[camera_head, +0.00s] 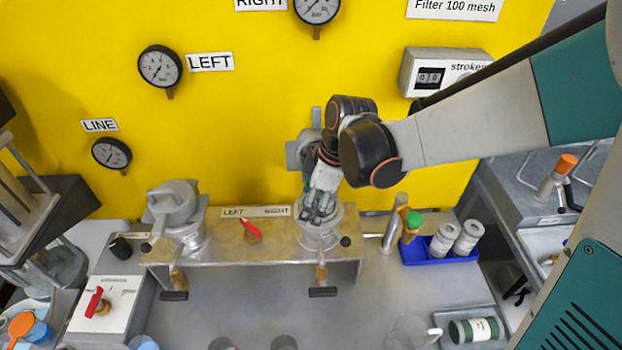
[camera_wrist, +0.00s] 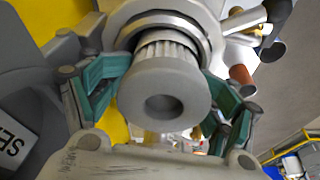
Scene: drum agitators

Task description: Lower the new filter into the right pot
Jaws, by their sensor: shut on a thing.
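My gripper (camera_head: 318,208) points down over the right pot (camera_head: 320,240), on the right of the bench stand. It is shut on the filter. In the wrist view the filter (camera_wrist: 165,90) shows a grey ringed end cap facing the camera and a short stretch of white pleats beyond it. The teal-linked fingers lie on both sides of it. The filter lines up with the pot's round metal rim (camera_wrist: 200,25), and its far end is hidden, so I cannot tell how deep it sits. In the head view my gripper mostly hides the filter.
The right pot's grey lid (camera_head: 301,152) appears swung up behind my wrist. The left pot (camera_head: 180,215) is covered. A red lever (camera_head: 249,228) stands between the pots. A blue tray (camera_head: 440,260) with two filters and a green-capped bottle (camera_head: 412,222) is at right.

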